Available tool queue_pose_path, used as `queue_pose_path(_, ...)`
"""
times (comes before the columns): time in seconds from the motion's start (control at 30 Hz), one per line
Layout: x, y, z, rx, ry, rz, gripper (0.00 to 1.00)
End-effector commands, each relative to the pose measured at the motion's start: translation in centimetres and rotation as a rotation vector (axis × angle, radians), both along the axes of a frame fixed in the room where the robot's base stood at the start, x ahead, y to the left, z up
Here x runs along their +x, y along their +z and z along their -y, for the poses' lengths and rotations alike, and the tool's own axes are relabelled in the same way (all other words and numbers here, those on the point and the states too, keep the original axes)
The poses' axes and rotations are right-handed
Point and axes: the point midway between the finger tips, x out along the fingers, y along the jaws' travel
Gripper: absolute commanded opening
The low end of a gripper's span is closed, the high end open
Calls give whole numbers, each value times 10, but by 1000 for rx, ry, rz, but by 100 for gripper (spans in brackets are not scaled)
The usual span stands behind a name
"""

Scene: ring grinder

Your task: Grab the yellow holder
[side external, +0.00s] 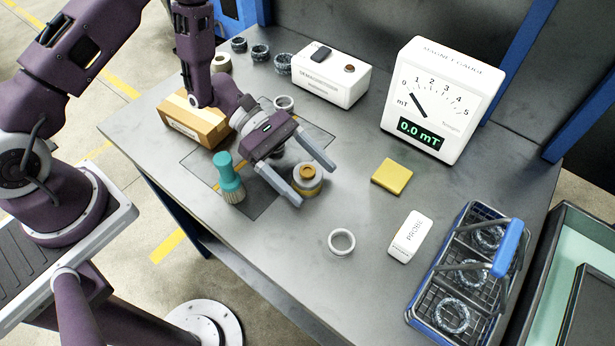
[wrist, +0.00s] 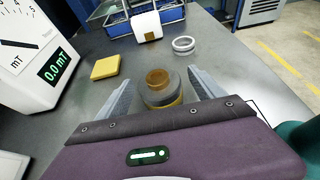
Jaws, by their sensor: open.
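The yellow holder (side external: 307,187) is a short round piece with a grey band and a brownish-yellow top, standing upright on the grey table. My gripper (side external: 314,186) is open, with one finger on either side of the holder in the side view.
A teal-handled brush (side external: 229,178) stands close beside my gripper. A cardboard box (side external: 194,120), yellow block (side external: 392,176), white ring (side external: 341,242), white probe (side external: 410,236), magnet gauge (side external: 440,95) and blue-handled basket (side external: 440,290) surround it. The table's middle is fairly clear.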

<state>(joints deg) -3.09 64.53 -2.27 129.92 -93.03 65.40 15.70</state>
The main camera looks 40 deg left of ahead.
Motion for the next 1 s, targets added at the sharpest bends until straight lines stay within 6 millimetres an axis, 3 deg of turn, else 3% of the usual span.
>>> queue_pose_path(0.17, 0, 0, 0, 0, 1, 0, 78)
queue_pose_path(0.57, 0, 0, 0, 0, 1, 0, 1)
queue_pose_path(1.0, 1, 10, 1, -3, -1, 4, 0)
